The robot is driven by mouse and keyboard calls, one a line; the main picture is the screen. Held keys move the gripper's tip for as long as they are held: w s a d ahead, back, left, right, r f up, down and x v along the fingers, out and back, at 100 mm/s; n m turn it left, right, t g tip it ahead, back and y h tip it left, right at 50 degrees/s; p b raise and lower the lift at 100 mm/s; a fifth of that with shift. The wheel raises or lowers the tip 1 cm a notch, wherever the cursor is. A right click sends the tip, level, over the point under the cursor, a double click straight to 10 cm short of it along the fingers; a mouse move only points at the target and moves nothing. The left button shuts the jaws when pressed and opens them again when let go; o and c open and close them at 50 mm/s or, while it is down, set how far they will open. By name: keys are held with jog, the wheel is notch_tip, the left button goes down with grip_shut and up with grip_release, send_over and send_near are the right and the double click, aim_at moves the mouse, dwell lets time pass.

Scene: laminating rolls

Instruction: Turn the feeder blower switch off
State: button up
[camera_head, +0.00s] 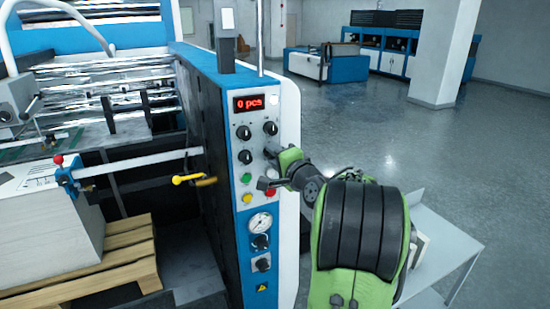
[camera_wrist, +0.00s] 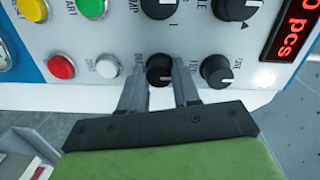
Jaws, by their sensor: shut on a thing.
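The blower switch is a round black knob (camera_wrist: 160,70) with a small white mark, on the white control panel (camera_head: 258,115). Its label in the wrist view is partly covered, with only the first letters showing. My gripper (camera_wrist: 160,78) has one finger on each side of this knob and is shut on it. The white mark appears to point towards the right of the wrist view, but part of the knob is hidden. In the head view, my gripper (camera_head: 273,151) is at the panel's right column and hides the knob.
A similar black knob (camera_wrist: 217,71) is close beside my right finger. A white button (camera_wrist: 108,66) and a red button (camera_wrist: 61,67) are to the left. The red display (camera_head: 248,103) reads 0 pcs. A grey side table (camera_head: 440,245) stands beside my arm.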

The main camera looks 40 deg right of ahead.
jog(key=shift+f, duration=0.1)
jog(key=o, duration=1.1)
jog(key=shift+c, duration=0.2)
jog(key=b+v, duration=0.3)
jog(key=v, duration=1.3)
jog(key=shift+w+a, duration=0.1)
jog(key=shift+w, duration=0.1)
